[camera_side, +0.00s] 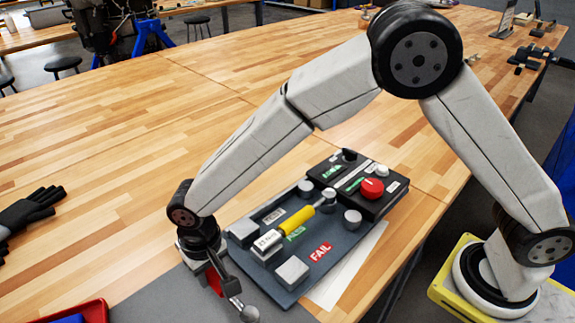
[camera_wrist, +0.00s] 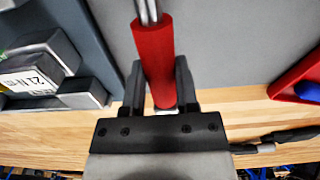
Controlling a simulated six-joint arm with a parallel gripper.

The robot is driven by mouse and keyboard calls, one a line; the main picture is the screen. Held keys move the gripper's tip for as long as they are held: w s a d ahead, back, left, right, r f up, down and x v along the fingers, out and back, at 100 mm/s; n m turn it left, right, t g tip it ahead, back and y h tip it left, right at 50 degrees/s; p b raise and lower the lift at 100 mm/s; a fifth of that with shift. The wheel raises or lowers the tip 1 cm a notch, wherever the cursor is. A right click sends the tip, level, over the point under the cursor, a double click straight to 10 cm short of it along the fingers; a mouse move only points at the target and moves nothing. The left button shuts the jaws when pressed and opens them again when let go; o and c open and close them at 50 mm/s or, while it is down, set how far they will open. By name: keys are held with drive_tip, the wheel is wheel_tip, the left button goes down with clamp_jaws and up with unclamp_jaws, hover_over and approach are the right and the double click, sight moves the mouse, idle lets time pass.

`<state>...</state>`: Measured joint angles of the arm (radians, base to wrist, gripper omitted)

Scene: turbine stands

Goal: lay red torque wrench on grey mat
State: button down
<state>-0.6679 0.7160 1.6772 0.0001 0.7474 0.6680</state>
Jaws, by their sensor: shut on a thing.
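The red torque wrench (camera_wrist: 153,50) is in my gripper (camera_wrist: 158,82), which is shut on its red handle. In the side view my gripper (camera_side: 212,270) points down at the front, left of the dark test board, and the wrench (camera_side: 216,283) slants with its metal head (camera_side: 248,313) toward the bottom edge. The grey mat (camera_side: 160,300) lies beneath on the table; it also fills the upper middle of the wrist view (camera_wrist: 235,50). I cannot tell whether the wrench touches the mat.
The dark board (camera_side: 300,277) beside my gripper holds a yellow-handled tool (camera_side: 298,220), blocks, and PASS and FAIL labels. A red button box (camera_side: 372,188) adjoins it. A red tray (camera_side: 97,309) with something blue stands left of the mat. Black gloves (camera_side: 28,210) lie far left.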

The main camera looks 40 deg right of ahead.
sight(211, 272)
drive_tip(key=shift+f, duration=1.95)
drive_tip(key=shift+c, duration=0.6)
unclamp_jaws()
drive_tip(key=shift+r, duration=3.45)
